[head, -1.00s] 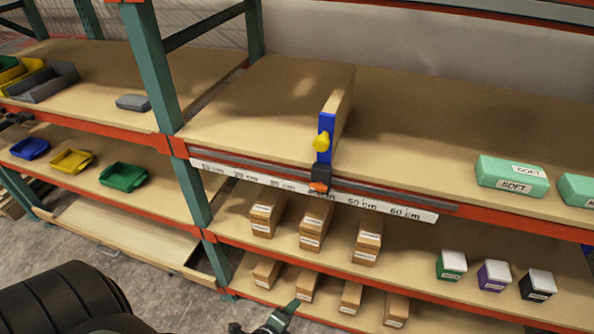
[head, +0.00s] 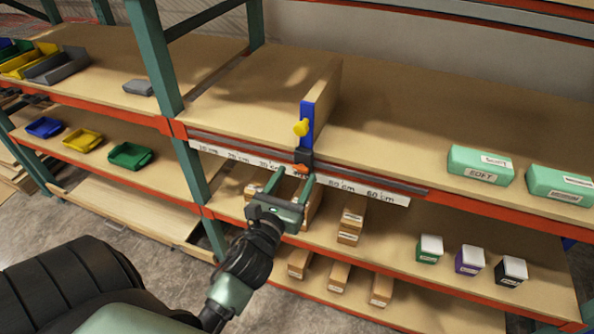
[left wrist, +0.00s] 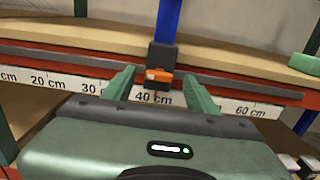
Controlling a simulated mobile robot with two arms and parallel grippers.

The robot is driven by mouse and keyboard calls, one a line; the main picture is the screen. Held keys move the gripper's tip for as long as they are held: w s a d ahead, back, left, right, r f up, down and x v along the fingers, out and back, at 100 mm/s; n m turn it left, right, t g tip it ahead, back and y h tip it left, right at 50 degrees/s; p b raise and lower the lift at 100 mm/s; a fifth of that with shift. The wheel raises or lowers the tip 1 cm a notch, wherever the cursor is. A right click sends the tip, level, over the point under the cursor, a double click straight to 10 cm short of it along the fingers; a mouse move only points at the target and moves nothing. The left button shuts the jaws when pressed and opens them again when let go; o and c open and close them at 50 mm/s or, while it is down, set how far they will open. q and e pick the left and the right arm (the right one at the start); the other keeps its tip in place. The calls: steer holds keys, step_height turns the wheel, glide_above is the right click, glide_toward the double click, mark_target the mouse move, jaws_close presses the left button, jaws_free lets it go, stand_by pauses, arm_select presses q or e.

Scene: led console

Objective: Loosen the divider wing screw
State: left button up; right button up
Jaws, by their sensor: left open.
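The wooden divider (head: 322,95) stands upright on the upper shelf, with a blue bracket (head: 306,118) on its front edge. A yellow knob (head: 301,128) sits on the bracket. Below it, a black clamp (head: 302,156) with an orange piece (head: 302,167) sits at the shelf's front rail; I cannot tell which coloured part is the wing screw. My left gripper (head: 291,182) is open and empty, just in front of and below the clamp. In the left wrist view the orange piece (left wrist: 158,75) shows between the two fingertips (left wrist: 158,84), apparently not gripped. My right gripper is not in view.
A scale strip (head: 350,187) with cm marks runs along the shelf front beneath the rail (head: 380,181). Green boxes (head: 480,165) stand to the right on the upper shelf. Small wooden boxes (head: 350,226) stand on the shelf below, near my gripper. A green post (head: 157,60) rises to the left.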

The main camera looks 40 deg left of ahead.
arm_select(q)
steer(key=shift+x, duration=1.05)
jaws_close()
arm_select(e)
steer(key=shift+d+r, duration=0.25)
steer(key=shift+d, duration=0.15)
